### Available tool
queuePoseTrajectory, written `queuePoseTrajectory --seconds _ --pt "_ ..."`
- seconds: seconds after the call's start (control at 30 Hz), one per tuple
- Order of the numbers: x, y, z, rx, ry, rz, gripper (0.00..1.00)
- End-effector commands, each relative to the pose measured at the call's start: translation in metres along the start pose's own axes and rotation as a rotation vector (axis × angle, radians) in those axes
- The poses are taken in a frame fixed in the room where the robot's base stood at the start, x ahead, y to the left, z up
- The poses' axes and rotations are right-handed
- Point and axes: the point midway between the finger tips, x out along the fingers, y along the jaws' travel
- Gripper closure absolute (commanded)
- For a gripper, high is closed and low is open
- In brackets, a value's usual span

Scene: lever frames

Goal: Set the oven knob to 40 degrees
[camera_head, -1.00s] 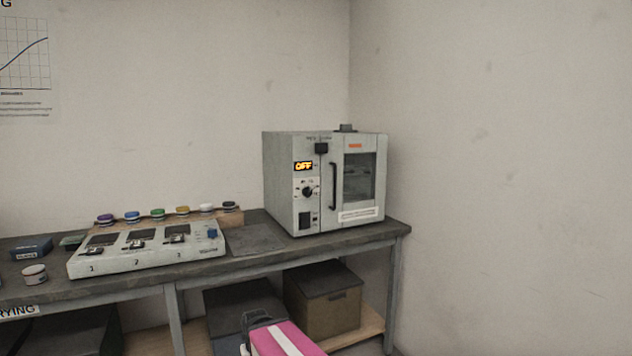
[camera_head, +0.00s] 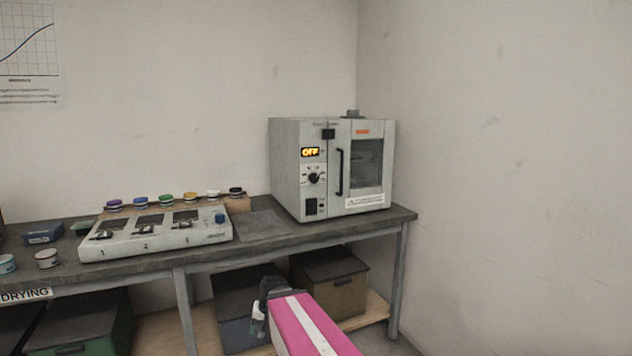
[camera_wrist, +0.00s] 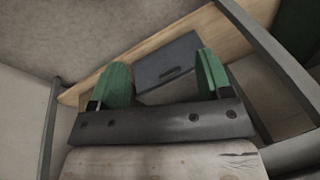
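A pale grey oven (camera_head: 290,165) stands at the right end of the bench in the head view. Its round black knob (camera_head: 314,178) sits on the front panel, below an orange display (camera_head: 310,152) that reads OFF. The knob's exact setting is too small to read. My gripper (camera_wrist: 158,82) shows two green fingers spread apart with nothing between them in the wrist view. In the head view my pink and white arm is at the lower middle, below the bench top and well apart from the knob.
The bench (camera_head: 270,226) carries a grey three-station device (camera_head: 160,238) and a row of coloured jars (camera_head: 165,200). Lidded boxes (camera_head: 332,280) stand on the shelf below. The oven door has a vertical black handle (camera_head: 340,172) right of the knob. A wall closes the right side.

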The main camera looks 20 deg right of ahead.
Motion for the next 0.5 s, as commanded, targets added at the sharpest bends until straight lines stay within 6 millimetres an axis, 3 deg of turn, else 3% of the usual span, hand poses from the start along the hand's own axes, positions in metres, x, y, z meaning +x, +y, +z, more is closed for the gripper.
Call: queuePoseTrajectory --seconds 0.03,0.27,0.5 --pt "-0.013 0.0 -0.033 0.098 0.061 -0.068 0.28" --pt "-0.104 0.015 -0.158 0.576 0.312 -0.432 0.28" --pt "-0.24 0.072 -0.269 1.042 0.511 -0.867 0.28"
